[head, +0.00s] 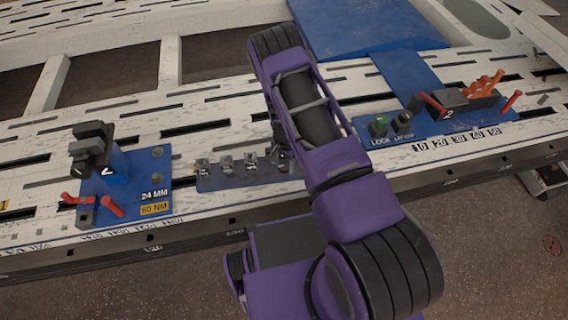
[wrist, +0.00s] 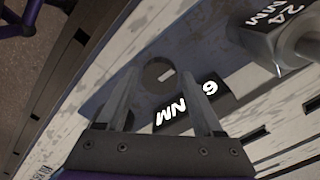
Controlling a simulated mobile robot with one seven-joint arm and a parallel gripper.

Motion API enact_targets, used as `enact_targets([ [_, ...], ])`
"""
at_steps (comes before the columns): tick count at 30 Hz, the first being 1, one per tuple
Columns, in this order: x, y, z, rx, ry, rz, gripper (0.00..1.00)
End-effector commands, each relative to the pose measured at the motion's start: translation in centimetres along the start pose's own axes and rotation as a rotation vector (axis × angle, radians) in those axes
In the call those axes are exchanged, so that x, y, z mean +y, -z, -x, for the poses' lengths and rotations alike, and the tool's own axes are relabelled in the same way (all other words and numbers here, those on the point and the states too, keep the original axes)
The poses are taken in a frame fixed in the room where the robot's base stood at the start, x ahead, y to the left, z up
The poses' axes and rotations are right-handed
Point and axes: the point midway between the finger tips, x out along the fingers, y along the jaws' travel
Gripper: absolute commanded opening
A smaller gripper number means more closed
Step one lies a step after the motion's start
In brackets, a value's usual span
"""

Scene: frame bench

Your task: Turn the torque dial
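The torque dial (wrist: 160,73) is a dark grey round knob with a short pale mark, seen on a grey strip in the wrist view. A black label (wrist: 172,113) with white "NM" lettering and a partly hidden number lies beside it. My gripper (wrist: 160,80) is open, its two fingers apart with the dial between their tips in the picture. I cannot tell whether either finger touches it. In the head view my arm hides the dial, and my gripper (head: 281,140) shows only partly, at the right end of the strip (head: 228,181).
A socket block (wrist: 275,30) marked 24 MM stands close to the right finger; several sockets line the strip. A blue station (head: 135,170) with red handles stands left. Another blue station (head: 450,122) with levers stands right. The slotted bench (head: 215,105) lies between.

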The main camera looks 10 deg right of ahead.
Motion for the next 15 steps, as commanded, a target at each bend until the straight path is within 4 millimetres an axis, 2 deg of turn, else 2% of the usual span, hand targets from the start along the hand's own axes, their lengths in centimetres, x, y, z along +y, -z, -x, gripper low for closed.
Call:
enact_targets([
  [1, 0.0, 0.0, 0.0, 0.000, 0.000, 0.000, 0.79],
  [2, 0.0, 0.0, 0.0, 0.000, 0.000, 0.000, 0.84],
  [11, 0.0, 0.0, 0.1, 0.000, 0.000, 0.000, 0.84],
  [15, 0.0, 0.0, 1.4, 0.001, 0.001, 0.001, 0.84],
])
